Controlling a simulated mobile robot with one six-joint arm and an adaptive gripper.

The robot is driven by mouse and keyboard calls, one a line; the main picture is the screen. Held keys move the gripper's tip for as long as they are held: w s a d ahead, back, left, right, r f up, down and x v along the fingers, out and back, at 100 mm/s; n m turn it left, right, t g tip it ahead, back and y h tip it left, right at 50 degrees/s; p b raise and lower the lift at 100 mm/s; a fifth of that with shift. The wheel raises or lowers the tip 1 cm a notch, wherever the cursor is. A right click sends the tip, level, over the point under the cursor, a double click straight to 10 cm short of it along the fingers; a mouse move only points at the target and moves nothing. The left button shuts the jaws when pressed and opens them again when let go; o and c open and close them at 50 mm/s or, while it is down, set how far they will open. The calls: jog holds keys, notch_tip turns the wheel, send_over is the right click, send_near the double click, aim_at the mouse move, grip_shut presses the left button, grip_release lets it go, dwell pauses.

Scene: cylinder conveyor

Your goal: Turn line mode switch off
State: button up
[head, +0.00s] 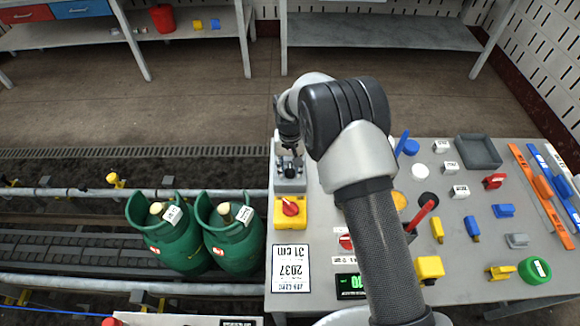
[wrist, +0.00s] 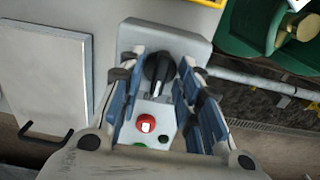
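The line mode switch is a black rotary knob (wrist: 159,68) with a white pointer line, on a light grey control box (wrist: 185,42). In the wrist view the knob's pointer end is toward the bottom of the picture. A red button (wrist: 146,123) sits below it on the same box, with green buttons partly hidden. The box also shows in the head view (head: 289,182), at the table's left edge. My gripper (wrist: 160,78) is open, with one blue-grey finger on each side of the knob and visible gaps between. In the head view my gripper (head: 289,150) is over the box.
Two green gas cylinders (head: 232,236) stand on the conveyor at left. The table's right side holds a grey tray (head: 478,152) and several small coloured parts.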

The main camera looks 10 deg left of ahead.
aim_at(290, 169)
notch_tip(290, 169, up, 12)
dwell(0.5)
dwell(0.3)
jog(key=s+d+r+t, duration=0.1)
jog(key=s+d+r, duration=0.3)
jog(key=d+r, duration=0.25)
jog(key=s+d+r+m+t, duration=0.1)
jog(key=s+d+r, duration=0.2)
jog(key=d+r, duration=0.3)
jog(key=s+d+r, duration=0.4)
jog(key=d+r, duration=0.1)
jog(key=r, duration=0.3)
jog(key=s+d+m+t, duration=0.1)
jog(key=s+d, duration=0.4)
jog(key=s, duration=0.4)
jog(key=s+d+t, duration=0.1)
jog(key=s+d, duration=0.4)
jog(key=s, duration=0.5)
jog(key=shift+d+r+m+t, duration=0.15)
jog(key=shift+d+m+t, duration=0.15)
jog(key=shift+d+m, duration=0.1)
